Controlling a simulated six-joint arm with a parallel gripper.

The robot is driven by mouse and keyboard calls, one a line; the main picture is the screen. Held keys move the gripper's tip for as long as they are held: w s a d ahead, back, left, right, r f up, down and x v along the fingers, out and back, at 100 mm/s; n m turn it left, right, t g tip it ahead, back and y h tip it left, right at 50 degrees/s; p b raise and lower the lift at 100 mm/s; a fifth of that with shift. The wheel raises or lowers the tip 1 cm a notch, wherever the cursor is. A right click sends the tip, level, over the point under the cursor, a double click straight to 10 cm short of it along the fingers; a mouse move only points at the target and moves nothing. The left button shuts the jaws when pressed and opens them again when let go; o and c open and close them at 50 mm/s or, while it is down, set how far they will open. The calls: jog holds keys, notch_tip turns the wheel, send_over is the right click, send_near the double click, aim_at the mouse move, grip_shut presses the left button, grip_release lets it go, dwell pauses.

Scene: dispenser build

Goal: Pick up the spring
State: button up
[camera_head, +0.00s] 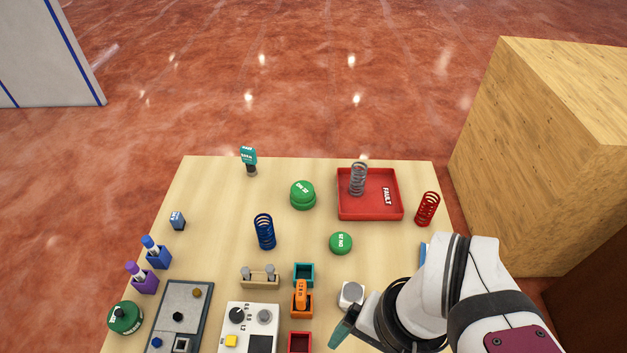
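Three springs stand upright in view. A blue spring (265,232) is on the table left of the middle. A grey spring (358,180) stands in the red tray (345,213) marked FAULT. A red spring (427,209) stands on the table right of the tray, near the right edge. My gripper (342,332) is at the bottom, right of the middle, nearer than all three springs and apart from them.
Green round parts (303,195) (341,243) lie near the tray. A teal bin (304,270), an orange part (302,296) and a small peg stand (260,280) lie nearer. A grey fixture plate (190,300) and a control box (240,338) fill the front left. A wooden block (540,150) stands right.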

jog(key=w+a+f+n+t+y, duration=0.25)
jog(key=w+a+n+t, duration=0.25)
jog(key=w+a, duration=0.95)
jog(key=n+t+h, duration=0.2)
jog(key=t+h, duration=0.1)
jog(key=t, duration=0.1)
send_near(263, 224)
jog(key=x, duration=0.8)
jog(key=shift+w+f, duration=0.1)
jog(key=x, duration=0.6)
jog(key=shift+w, duration=0.1)
grip_shut()
jog(key=shift+r, duration=0.25)
